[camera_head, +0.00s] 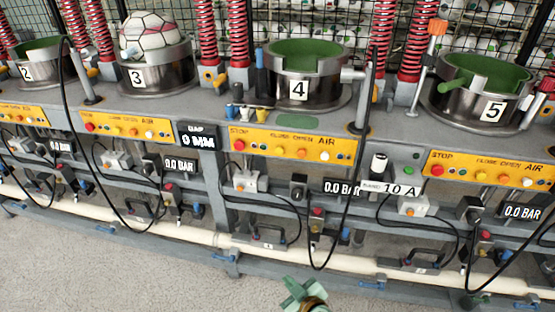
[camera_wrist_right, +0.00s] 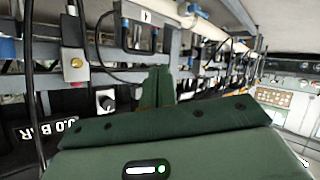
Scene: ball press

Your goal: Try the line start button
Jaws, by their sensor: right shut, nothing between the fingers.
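My right gripper (camera_head: 305,296) shows at the bottom of the head view, over the floor and in front of the press line. In the right wrist view its green fingers (camera_wrist_right: 158,88) are together with nothing between them. It is apart from every button. No button is legibly marked as line start, so I cannot tell which it is. A small green button (camera_head: 409,170) sits on the grey frame between stations 4 and 5. Yellow panels, such as the station 4 panel (camera_head: 290,144), carry STOP, CLOSE, OPEN and AIR labels with round buttons. My left gripper is out of view.
Numbered metal cups stand along the bench, including cup 4 (camera_head: 325,88) and cup 5 (camera_head: 470,108). A football (camera_head: 155,36) rests in cup 3. Black hoses (camera_head: 352,190) hang in front of the panels. A pale pipe (camera_head: 300,252) runs low along the line. The floor (camera_head: 110,270) in front is clear.

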